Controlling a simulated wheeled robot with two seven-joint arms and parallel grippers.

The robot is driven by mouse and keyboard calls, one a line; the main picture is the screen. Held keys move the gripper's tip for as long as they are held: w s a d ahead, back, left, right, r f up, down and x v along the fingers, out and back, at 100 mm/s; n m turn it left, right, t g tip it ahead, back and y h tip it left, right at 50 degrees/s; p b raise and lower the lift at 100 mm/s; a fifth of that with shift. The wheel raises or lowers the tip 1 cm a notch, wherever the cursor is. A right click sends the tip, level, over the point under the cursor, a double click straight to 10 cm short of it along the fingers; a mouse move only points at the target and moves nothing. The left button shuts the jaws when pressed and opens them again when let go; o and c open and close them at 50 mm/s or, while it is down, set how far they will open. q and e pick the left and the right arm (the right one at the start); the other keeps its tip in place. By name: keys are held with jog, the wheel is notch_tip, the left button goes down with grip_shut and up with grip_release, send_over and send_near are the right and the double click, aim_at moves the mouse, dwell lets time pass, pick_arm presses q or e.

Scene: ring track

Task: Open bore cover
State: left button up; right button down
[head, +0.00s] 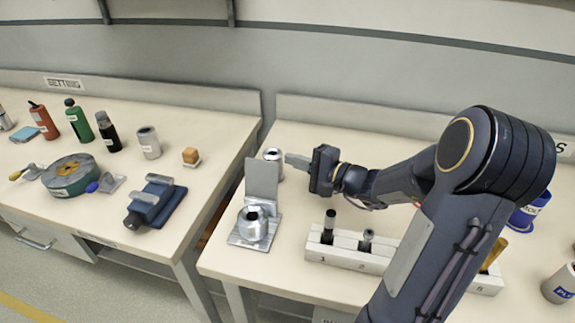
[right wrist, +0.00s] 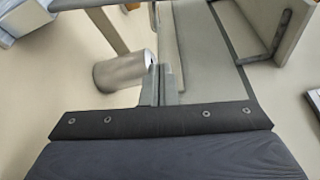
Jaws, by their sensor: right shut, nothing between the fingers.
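The bore fixture is a round silver metal body (head: 253,226) with a dark opening on top, on a flat metal base near the left end of the right table. A flat grey plate (head: 262,180), which looks like the bore cover, stands upright at the rear of this body, raised off the opening. My right gripper (head: 297,160) is up and to the right of the plate, apart from it in the head view. Its fingers are together and empty, and they also show in the right wrist view (right wrist: 160,86). My left gripper is not in view.
A silver can (head: 273,158) stands behind the plate; a grey cylinder, probably this can, shows beside my fingers in the right wrist view (right wrist: 124,72). A white numbered block (head: 325,252) holds dark plugs. The left table carries a blue vise (head: 155,203), bottles and a round green fixture (head: 68,177).

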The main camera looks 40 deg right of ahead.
jog(key=v, duration=0.9)
jog(key=shift+a+r, duration=0.25)
jog(key=shift+a, duration=0.05)
